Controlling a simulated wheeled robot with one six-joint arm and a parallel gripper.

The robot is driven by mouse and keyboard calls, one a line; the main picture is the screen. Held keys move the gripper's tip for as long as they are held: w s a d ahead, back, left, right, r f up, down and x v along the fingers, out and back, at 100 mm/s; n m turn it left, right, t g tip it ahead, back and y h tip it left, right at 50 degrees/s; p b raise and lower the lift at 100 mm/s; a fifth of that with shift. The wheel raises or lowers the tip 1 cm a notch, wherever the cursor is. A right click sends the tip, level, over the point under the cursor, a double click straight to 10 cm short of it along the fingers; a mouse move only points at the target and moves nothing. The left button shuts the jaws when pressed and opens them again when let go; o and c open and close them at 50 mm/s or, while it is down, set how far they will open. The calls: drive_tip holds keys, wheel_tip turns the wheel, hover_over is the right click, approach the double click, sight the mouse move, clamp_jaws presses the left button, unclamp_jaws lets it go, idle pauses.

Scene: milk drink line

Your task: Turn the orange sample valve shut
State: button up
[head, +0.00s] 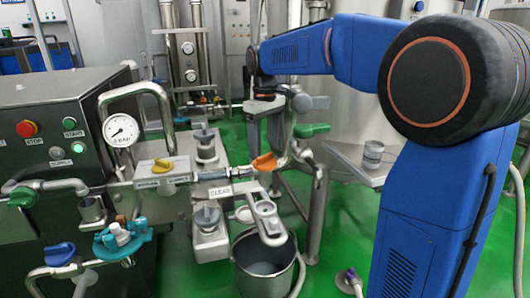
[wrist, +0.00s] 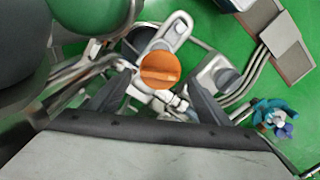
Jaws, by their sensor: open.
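The orange sample valve (head: 265,162) sits at the end of a short metal pipe, in the middle of the head view. In the wrist view its orange knob (wrist: 160,68) is round, with a raised bar running nearly level across it. My gripper (wrist: 161,84) is open, its dark fingers on the left and right of the knob. The knob shows between them, with no clear contact. In the head view my wrist hangs above the valve; the fingertips are hard to make out there. The lower part of the valve is hidden from the wrist view.
A yellow-handled valve (head: 163,163) and a gauge (head: 121,130) are left of it. A teal valve (head: 122,240) is lower left. A green handle (head: 310,130) and pipes stand close right. A bucket (head: 265,268) is below. Green floor is partly free.

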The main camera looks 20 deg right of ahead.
sight(265, 161)
drive_tip(key=shift+f, duration=1.35)
drive_tip(key=c, duration=1)
drive_tip(key=shift+c, duration=0.2)
drive_tip(key=shift+m, duration=2.9)
drive_tip(key=o, duration=1)
